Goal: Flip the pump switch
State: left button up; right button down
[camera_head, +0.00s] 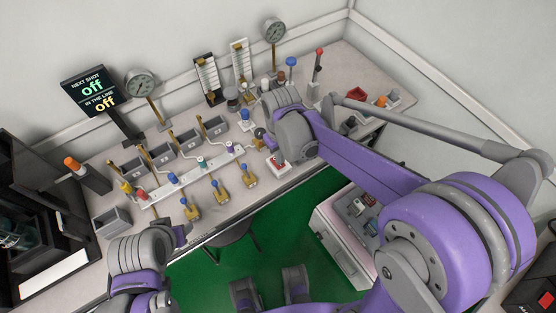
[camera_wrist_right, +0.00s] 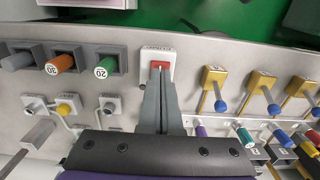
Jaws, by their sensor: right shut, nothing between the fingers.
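The likely pump switch is a red rocker in a white box (camera_wrist_right: 159,66) at the bench's front edge; its printed label is too small to read. It also shows in the head view as a red-topped white box (camera_head: 276,164). My right gripper (camera_wrist_right: 159,82) is shut and empty, its fingertips at the red rocker, overlapping its lower part in the wrist view. I cannot tell whether they touch it. In the head view my right wrist hides most of these fingers. My left gripper (camera_head: 180,236) is low at the left, by the bench edge; its jaws are unclear.
A display (camera_head: 90,90) reads "NEXT SHOT off, IN THE LINE off". Brass blue-handled levers (camera_head: 220,188) stand left of the switch. Grey sockets with numbered plugs (camera_wrist_right: 62,58) lie on its other side. Gauges (camera_head: 142,84) stand at the back. Green floor (camera_head: 270,240) is in front.

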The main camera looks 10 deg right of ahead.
jog(key=shift+f+b, duration=0.7)
jog(key=shift+f, duration=0.25)
dwell(0.4)
jog(key=shift+r+p, duration=2.35)
jog(key=shift+r, duration=1.2)
jog(key=s+d+r+m+t, duration=0.2)
jog(key=s+d, duration=0.1)
jog(key=s, duration=0.4)
jog(key=s+d+r+m+t+p, duration=0.1)
jog(key=s+d+m+t, duration=0.1)
jog(key=s, duration=0.5)
jog(key=shift+d+r+t, duration=0.35)
jog(key=shift+d+t, duration=0.35)
jog(key=shift+d, duration=0.1)
